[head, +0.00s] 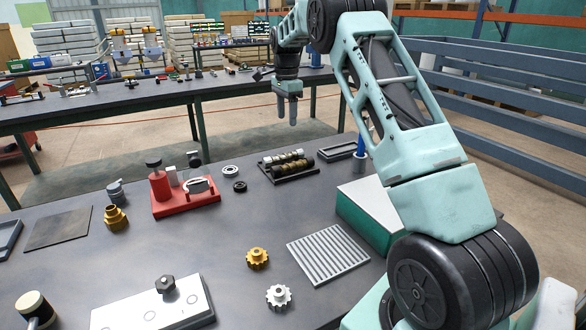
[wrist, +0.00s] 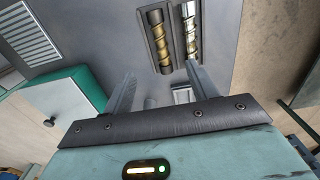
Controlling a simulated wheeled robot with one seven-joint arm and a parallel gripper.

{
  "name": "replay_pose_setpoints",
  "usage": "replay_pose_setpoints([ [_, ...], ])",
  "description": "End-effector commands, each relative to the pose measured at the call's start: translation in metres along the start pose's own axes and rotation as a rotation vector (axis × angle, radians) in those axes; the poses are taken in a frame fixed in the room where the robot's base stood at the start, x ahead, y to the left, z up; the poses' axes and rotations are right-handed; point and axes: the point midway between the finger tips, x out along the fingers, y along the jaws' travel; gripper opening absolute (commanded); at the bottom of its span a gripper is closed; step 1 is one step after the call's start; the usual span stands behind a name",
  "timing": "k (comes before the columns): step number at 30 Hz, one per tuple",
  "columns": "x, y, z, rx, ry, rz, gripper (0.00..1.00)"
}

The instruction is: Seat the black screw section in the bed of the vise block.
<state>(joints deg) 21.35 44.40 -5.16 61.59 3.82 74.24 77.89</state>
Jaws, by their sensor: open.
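The black screw section (head: 306,163), with a gold-coloured spiral, lies in a dark tray (head: 318,171) near the back of the table. The vise block (head: 170,208) is red with a black knob and stands left of the tray. A grey and white part sits on top of it, and I cannot make out its bed clearly. My gripper (head: 287,112) is open and empty, pointing down, above the table's far side. In the wrist view my fingers (wrist: 160,80) are spread, with the tray beyond their tips.
Two rings (head: 230,170) lie between vise and tray. A green box (head: 360,212) with a pale top, a ribbed plate (head: 328,253) and gears (head: 258,258) stand nearer. The table's middle is mostly clear.

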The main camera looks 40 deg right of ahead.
Motion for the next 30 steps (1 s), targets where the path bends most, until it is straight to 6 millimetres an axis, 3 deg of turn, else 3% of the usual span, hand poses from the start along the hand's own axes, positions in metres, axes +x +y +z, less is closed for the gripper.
replay_pose_setpoints([
  [16, 0.1, 0.0, -0.004, 0.011, 0.001, 0.002, 0.58],
  [26, 0.128, 0.0, -0.005, 0.011, 0.001, 0.001, 0.58],
  [30, 0.148, 0.002, -0.008, 0.011, 0.0, 0.003, 0.58],
])
